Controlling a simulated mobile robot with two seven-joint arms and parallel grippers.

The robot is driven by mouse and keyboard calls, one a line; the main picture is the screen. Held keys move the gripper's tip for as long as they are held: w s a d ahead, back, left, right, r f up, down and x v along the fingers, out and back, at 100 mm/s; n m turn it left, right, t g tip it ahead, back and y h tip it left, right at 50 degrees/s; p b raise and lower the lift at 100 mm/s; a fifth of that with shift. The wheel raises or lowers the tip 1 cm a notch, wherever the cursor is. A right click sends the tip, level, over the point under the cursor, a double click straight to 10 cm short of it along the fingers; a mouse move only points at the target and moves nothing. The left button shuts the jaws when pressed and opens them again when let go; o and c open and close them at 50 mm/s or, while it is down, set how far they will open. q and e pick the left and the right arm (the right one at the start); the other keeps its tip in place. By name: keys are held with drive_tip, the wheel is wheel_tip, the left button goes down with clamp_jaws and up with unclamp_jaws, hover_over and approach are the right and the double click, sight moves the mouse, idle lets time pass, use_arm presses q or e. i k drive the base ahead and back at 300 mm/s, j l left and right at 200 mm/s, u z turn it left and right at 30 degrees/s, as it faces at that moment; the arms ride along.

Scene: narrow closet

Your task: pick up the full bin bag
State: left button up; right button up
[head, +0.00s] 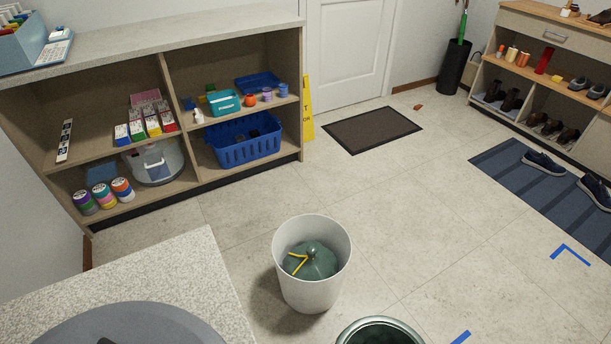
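A full dark green bin bag (310,262) with a yellow tie sits inside a white round bin (314,294) on the tiled floor, near the middle of the head view. The bag's top is gathered and lies below the bin's rim; its lower part is hidden by the bin wall. Neither of my grippers is in view.
A second round container (380,322), dark green inside, is cut off at the bottom edge. A speckled counter (190,258) is at lower left. Shelves (232,40) stand behind. A dark doormat (372,130) and a striped blue mat (540,190) lie on open floor.

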sight(311, 261)
drive_tip(key=i+j+z, duration=1.05)
drive_tip(key=j, duration=0.35)
drive_tip(key=i+j+z, duration=0.3)
drive_tip(key=j, duration=0.15)
drive_tip(key=i+j+z, duration=0.25)
drive_tip(key=j, duration=0.25)
drive_tip(key=j+z, duration=0.25)
drive_tip(key=j, duration=0.25)
drive_tip(key=j+z, duration=0.25)
drive_tip(key=j, duration=0.3)
